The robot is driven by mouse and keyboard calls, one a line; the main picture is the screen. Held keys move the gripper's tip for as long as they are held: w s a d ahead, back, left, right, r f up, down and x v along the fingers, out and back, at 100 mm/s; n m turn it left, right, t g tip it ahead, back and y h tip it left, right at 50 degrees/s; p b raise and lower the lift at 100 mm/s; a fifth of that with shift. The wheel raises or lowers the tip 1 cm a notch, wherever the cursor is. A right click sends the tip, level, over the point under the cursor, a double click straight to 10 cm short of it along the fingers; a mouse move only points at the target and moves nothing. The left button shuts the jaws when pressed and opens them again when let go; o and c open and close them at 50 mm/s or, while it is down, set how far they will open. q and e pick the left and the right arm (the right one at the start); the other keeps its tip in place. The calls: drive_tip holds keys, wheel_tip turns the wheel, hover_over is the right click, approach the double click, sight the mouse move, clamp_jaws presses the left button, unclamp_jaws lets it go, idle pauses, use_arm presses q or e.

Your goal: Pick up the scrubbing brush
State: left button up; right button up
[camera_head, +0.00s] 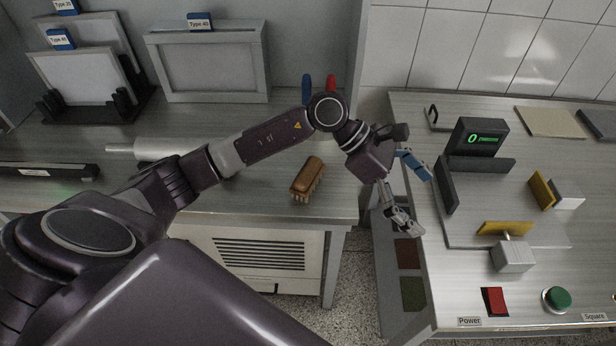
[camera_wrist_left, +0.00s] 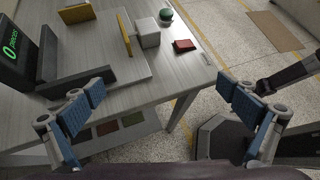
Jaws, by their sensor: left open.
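The scrubbing brush (camera_head: 308,176) has a brown wooden back and pale bristles. It lies on the grey metal table in the head view, near the table's front right part. My left gripper (camera_head: 408,192) is to the right of the brush, at the left edge of the machine table, apart from the brush. In the left wrist view the two blue-padded fingers of my left gripper (camera_wrist_left: 168,125) are spread wide with nothing between them. The brush is not in the left wrist view. My right gripper is not in view.
A machine table with a counter display (camera_head: 476,137), a red power switch (camera_head: 495,300) and a green button (camera_head: 556,299) stands at the right. Paper holders (camera_head: 208,62) stand at the back. A white roll (camera_head: 158,149) lies left of the brush. A floor gap separates the tables.

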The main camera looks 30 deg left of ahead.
use_arm(q)
drive_tip(key=w+a+f+m+y, duration=0.1)
drive_tip(key=a+f+y, duration=0.15)
drive_tip(key=a, duration=0.45)
drive_tip(key=w+a+f+y, duration=0.1)
drive_tip(key=a+f+y, duration=0.15)
drive_tip(key=a, duration=0.35)
wheel_tip(320, 180, up, 2)
drive_tip(key=g+y, duration=0.2)
drive_tip(key=y, duration=0.4)
hover_over(308, 170)
drive_tip(key=shift+a+f, duration=0.1)
drive_tip(key=shift+f, duration=0.1)
wheel_tip(308, 170, down, 6)
drive_tip(key=p, duration=0.3)
drive_tip(key=shift+f, duration=0.6)
drive_tip(key=c, duration=1.2)
drive_tip(key=shift+r, duration=0.1)
drive_tip(key=shift+c, duration=0.2)
drive_tip(key=shift+r, duration=0.1)
